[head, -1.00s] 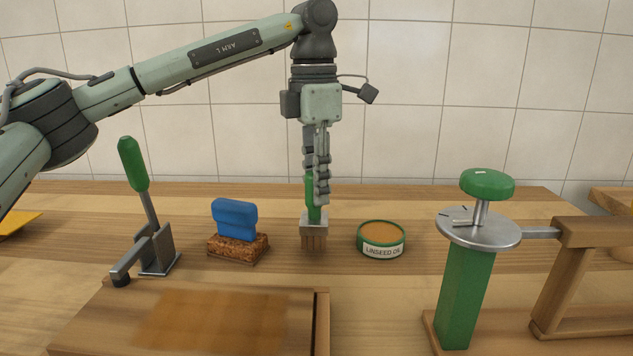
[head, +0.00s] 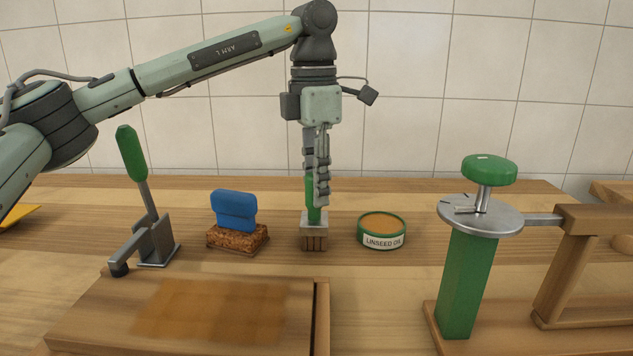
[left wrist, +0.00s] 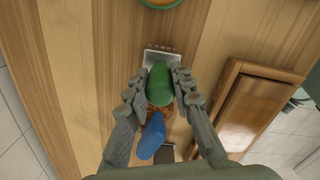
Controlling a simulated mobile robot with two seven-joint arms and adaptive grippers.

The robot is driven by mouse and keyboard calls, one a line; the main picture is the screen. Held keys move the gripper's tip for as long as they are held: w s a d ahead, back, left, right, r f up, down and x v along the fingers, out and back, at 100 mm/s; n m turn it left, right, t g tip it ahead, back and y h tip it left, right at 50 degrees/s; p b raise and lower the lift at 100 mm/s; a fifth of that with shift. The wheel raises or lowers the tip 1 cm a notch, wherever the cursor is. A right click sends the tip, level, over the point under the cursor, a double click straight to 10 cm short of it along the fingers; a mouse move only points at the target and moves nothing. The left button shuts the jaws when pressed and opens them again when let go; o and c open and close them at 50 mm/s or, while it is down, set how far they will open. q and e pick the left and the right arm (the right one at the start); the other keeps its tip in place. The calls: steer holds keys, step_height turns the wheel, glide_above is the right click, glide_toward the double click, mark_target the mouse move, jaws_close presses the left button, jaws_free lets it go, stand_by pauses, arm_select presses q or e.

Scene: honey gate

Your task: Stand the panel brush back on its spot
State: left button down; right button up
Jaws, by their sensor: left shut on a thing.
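The panel brush has a green handle (left wrist: 160,85), a pale metal ferrule (head: 313,218) and short brown bristles (head: 313,243). It is upright with bristles down, between the blue-handled cork block and the linseed oil tin. My left gripper (head: 316,195) points straight down and is shut on the green handle. The bristle ends are at or very near the tabletop; I cannot tell if they touch. In the left wrist view the fingers (left wrist: 157,98) lie on both sides of the handle. No spot marking shows under the brush. My right gripper is not in view.
A blue-handled cork block (head: 236,236) stands left of the brush, a linseed oil tin (head: 382,231) right. A green-handled lever clamp (head: 157,240) stands by the wooden panel (head: 75,325) in front. A green post with a metal disc (head: 480,217) is at right.

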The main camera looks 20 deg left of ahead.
arm_select(q)
steer(key=shift+f, duration=0.1)
stand_by(0.3)
steer(key=c, duration=1.2)
jaws_free()
